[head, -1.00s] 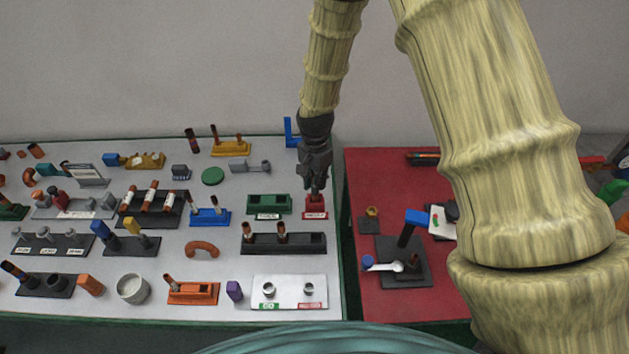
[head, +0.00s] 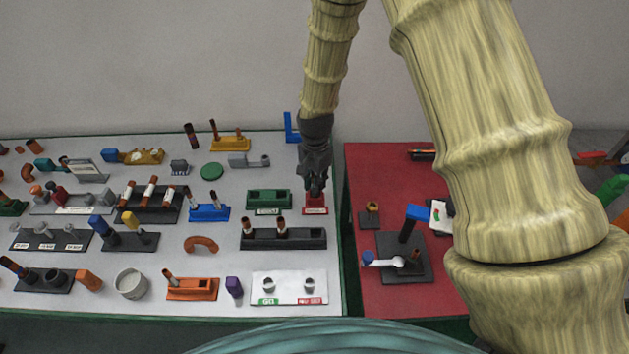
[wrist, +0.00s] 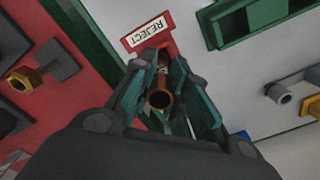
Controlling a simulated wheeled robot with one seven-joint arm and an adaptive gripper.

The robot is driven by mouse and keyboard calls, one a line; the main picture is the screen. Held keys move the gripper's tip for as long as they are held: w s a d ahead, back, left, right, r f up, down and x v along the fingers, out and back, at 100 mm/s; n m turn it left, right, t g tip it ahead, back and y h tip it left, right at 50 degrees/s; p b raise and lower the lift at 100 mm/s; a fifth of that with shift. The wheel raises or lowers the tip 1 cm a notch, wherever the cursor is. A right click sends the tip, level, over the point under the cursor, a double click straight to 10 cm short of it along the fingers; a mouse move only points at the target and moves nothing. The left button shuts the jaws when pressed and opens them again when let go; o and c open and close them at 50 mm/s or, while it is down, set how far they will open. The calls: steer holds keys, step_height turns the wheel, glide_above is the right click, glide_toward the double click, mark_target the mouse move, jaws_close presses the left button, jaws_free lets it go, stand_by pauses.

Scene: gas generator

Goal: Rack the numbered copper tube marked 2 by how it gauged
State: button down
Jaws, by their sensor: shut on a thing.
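My gripper (head: 316,190) is shut on a copper tube at the right edge of the grey table. In the wrist view the tube (wrist: 161,98) sits between the fingertips, its open end toward the camera. No number on it can be read. The red rack (head: 315,209) is right below my gripper in the head view. It also shows in the wrist view, its label reading REJECT (wrist: 147,33). The far end of the tube is at this rack. Whether it is inside a hole is hidden. The green rack (head: 268,208) stands just left of the red one.
A black rack (head: 305,240) holding two copper tubes stands in front. A white plate (head: 288,299) with two gauge rings and green and red labels is nearer the front edge. Many other parts fill the grey table's left. A red table (head: 370,185) stands right, across a gap.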

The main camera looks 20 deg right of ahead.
steer(key=shift+f, duration=0.4)
steer(key=c, duration=1.3)
jaws_free()
step_height(320, 180, up, 12)
steer(key=shift+r, duration=0.1)
